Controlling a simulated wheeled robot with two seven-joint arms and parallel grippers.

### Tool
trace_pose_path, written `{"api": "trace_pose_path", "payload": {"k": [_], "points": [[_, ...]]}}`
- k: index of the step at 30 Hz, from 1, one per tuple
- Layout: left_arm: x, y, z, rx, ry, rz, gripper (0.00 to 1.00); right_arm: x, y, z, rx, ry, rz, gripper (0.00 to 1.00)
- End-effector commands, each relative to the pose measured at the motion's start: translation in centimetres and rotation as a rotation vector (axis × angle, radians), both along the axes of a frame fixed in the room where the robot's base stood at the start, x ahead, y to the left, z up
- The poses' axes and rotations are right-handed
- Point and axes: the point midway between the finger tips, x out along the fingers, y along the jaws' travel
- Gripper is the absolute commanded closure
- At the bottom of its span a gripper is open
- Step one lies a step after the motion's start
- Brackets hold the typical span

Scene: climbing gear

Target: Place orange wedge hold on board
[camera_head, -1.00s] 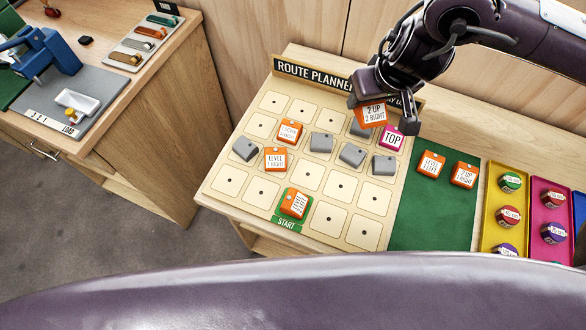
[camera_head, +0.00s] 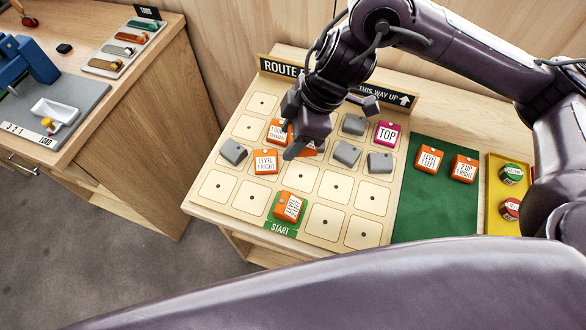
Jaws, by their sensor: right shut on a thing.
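The route planner board (camera_head: 327,223) is a pale panel with rows of dotted square cells. My right gripper (camera_head: 312,138) is above the upper middle of the board, shut on an orange wedge hold (camera_head: 317,149). The gripper mostly covers this hold, and its label cannot be read now. Whether it touches the board cannot be told. Orange holds stand on the board: one partly hidden at the gripper's left (camera_head: 276,132), one labelled level 1 right (camera_head: 265,162), and one on the green START cell (camera_head: 288,207). My left gripper is out of view.
Grey holds (camera_head: 347,153) and a pink TOP hold (camera_head: 387,133) stand on the board near the gripper. A green mat (camera_head: 425,215) at the right bears two orange holds (camera_head: 428,159). A yellow tray (camera_head: 495,221) lies beyond it. The board's lower right cells are empty.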

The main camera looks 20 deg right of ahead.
Motion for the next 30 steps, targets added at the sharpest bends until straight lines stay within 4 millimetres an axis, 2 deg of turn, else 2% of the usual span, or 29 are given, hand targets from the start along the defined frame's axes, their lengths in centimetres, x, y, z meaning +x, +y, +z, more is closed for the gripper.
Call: {"api": "trace_pose_path", "payload": {"k": [1, 3, 9, 15, 22, 30], "points": [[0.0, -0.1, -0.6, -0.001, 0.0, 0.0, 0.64, -0.2, 0.0, -1.8, 0.001, 0.009, -0.002, 0.74], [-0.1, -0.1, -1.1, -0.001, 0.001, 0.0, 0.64, -0.2, 0.1, -3.6, 0.002, 0.009, -0.002, 0.74], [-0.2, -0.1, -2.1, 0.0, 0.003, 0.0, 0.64, -0.1, 0.0, -7.6, 0.001, 0.004, -0.003, 0.74], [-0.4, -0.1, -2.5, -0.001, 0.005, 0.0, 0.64, 0.0, 0.0, -9.1, 0.0, 0.0, -0.003, 0.74], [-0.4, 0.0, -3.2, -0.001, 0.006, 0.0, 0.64, 0.0, 0.0, -12.2, 0.0, 0.003, -0.003, 0.74], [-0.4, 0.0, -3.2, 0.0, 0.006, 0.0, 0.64, 0.0, 0.0, -12.4, 0.0, -0.001, -0.002, 0.74]]}}
